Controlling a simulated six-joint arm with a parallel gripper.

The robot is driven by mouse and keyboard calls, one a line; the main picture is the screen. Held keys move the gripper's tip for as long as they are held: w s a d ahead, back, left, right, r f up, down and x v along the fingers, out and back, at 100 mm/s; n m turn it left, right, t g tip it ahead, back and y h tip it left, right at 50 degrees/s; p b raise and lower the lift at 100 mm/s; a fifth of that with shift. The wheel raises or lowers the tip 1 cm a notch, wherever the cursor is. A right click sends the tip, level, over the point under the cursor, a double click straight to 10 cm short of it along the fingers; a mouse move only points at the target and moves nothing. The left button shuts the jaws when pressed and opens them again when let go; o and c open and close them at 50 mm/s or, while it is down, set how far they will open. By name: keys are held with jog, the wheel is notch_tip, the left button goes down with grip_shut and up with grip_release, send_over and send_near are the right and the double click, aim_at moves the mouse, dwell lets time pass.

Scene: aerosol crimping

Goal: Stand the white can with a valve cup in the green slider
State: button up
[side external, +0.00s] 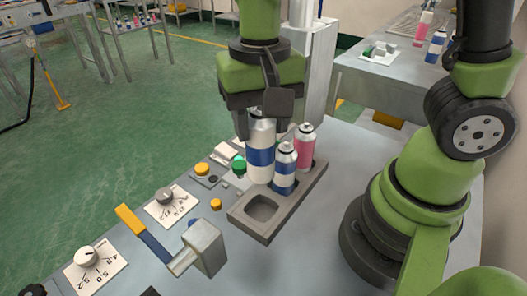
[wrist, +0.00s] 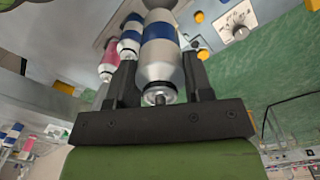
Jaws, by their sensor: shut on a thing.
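My gripper (side external: 262,124) is shut on a white can with a blue band (side external: 260,158). The can hangs upright above the grey rack, near its left edge. In the wrist view the same can (wrist: 160,62) sits between my fingers (wrist: 159,72), and its metal top with a dark central valve faces the camera. A green rounded part (side external: 238,165) shows just left of the can, beside a white block. I cannot tell whether it belongs to the green slider; the can and gripper hide part of that area.
The grey rack (side external: 271,226) has an empty front pocket. A second blue-banded can (side external: 285,170) and a pink can (side external: 305,150) stand in it, close to the held can. A press with a yellow-and-blue lever (side external: 205,248) stands at the front; yellow buttons and dial plates lie left.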

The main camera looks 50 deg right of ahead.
notch_tip(320, 180, up, 6)
jog(key=shift+w+d+f, duration=0.1)
jog(key=shift+w, duration=0.05)
jog(key=w+d, duration=0.9)
jog(key=d, duration=0.4)
notch_tip(320, 180, down, 15)
jog(key=shift+s+d, duration=0.15)
jog(key=shift+s, duration=0.1)
jog(key=shift+f, duration=0.15)
jog(key=o, duration=1.3)
jog(key=shift+f, duration=0.1)
jog(key=shift+c, duration=0.2)
